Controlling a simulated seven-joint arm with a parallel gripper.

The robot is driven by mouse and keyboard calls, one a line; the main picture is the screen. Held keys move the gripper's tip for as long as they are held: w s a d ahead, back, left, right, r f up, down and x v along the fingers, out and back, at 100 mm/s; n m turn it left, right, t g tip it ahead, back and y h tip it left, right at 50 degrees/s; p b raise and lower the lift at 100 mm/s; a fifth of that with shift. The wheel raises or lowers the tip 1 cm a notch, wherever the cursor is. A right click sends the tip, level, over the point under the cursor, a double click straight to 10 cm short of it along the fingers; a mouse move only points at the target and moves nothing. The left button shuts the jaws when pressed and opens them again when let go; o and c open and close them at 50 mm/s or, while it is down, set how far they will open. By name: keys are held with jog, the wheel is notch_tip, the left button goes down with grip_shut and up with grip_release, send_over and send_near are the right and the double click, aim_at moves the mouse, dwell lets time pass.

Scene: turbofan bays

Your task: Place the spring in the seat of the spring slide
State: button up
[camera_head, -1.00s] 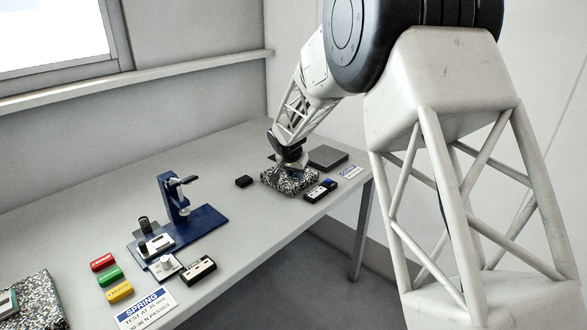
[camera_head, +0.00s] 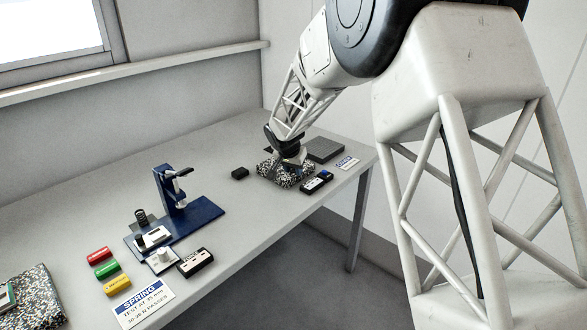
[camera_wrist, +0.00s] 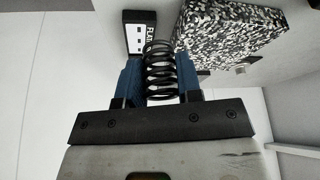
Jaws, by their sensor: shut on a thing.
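My gripper (camera_wrist: 160,66) is shut on a black coil spring (camera_wrist: 160,76), seen between two blue fingers in the wrist view. In the head view my gripper (camera_head: 290,158) is over the speckled block (camera_head: 278,178) on the right part of the bench; the held spring is too small to make out there. A blue test stand (camera_head: 205,212) with an upright and lever stands left of the middle. On its base is a white-topped block (camera_head: 153,237), perhaps the spring slide. A dark coil-like thing (camera_head: 141,215) stands just behind it. I cannot make out the seat.
A black labelled box (camera_head: 317,182) lies in front of the speckled block, and a grey slab (camera_head: 324,149) behind. A small black block (camera_head: 240,173) is to the left. Red, green and yellow blocks and a spring sign (camera_head: 144,301) lie front left. The bench (camera_head: 232,222) between is clear.

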dwell(0.4)
jog(key=s+a+n+y, duration=0.1)
jog(key=s+a+n, duration=0.3)
jog(key=s+a, duration=0.6)
jog(key=s+a+f+n+y, duration=0.1)
jog(key=s+a+n, duration=0.4)
jog(key=s+a, duration=0.6)
jog(key=s+a+n+y, duration=0.3)
jog(key=s+a+n, duration=0.1)
jog(key=s+a, duration=0.7)
jog(key=shift+s+f+n+g, duration=0.25)
jog(key=shift+n+g, duration=0.05)
send_over(155, 233)
jog(key=s+d, duration=0.1)
jog(key=shift+s+f, duration=0.1)
jog(key=shift+f, duration=0.65)
jog(key=shift+f, duration=0.15)
jog(key=shift+f, duration=1.6)
